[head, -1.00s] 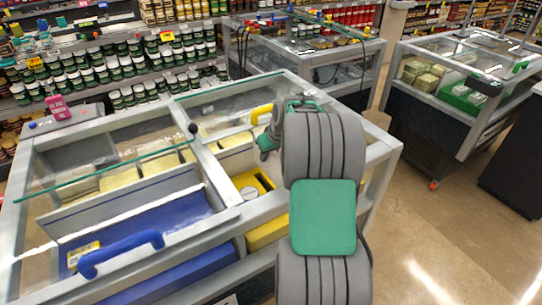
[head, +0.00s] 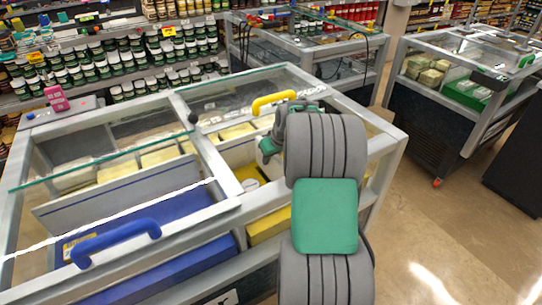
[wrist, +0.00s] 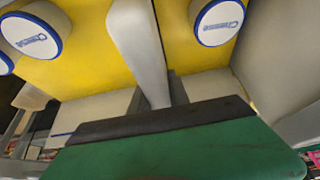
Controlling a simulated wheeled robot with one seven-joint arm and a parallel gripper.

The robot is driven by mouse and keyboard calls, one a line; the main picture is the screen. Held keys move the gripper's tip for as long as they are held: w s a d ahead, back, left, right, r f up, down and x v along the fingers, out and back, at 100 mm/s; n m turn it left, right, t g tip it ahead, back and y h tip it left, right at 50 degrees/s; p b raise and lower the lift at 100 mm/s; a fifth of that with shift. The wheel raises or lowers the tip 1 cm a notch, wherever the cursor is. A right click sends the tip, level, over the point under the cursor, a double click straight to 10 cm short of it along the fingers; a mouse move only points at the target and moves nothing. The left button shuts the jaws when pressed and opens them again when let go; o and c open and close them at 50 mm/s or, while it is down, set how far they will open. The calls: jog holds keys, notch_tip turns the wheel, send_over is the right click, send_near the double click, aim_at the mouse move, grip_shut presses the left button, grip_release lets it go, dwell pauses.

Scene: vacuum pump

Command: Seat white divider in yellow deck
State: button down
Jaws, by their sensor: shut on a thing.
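My gripper (head: 268,148) reaches down inside the open freezer case, over its right compartment. In the wrist view my gripper (wrist: 158,105) is shut on the white divider (wrist: 140,45), which shows as a pale upright panel seen nearly edge-on. The yellow deck (wrist: 90,65) lies beyond the divider; a strip of the deck (head: 247,174) also shows in the head view. White tubs with blue "Cheese" labels (wrist: 218,22) (wrist: 30,36) stand on the deck on both sides of the divider. I cannot tell whether the divider's far edge touches the deck. My arm hides much of the compartment.
The freezer case frame (head: 225,212) surrounds the compartment, with a glass lid (head: 232,82) and a yellow handle (head: 273,103) close by my gripper. A blue bin (head: 180,210) and a blue handle (head: 115,244) are on the left. Open floor (head: 450,235) is on the right.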

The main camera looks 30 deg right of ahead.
aim_at(273, 159)
jog(key=shift+f, duration=0.65)
jog(key=shift+f+b, duration=1.95)
jog(key=shift+f, duration=0.05)
dwell(1.1)
jog(key=c, duration=1.2)
grip_release()
jog(key=shift+o, duration=0.2)
notch_tip(273, 159, up, 3)
jog(key=shift+f+b, duration=0.15)
jog(key=shift+b, duration=0.15)
jog(key=s+r, duration=0.1)
jog(key=r, duration=0.1)
jog(key=s+a+r, duration=0.2)
jog(key=s+r, duration=0.1)
jog(key=shift+r, duration=0.35)
jog(key=s+a+r+b, duration=0.1)
jog(key=s+a+r, duration=0.3)
jog(key=s, duration=0.4)
jog(key=shift+s+r, duration=0.3)
jog(key=shift+s, duration=0.05)
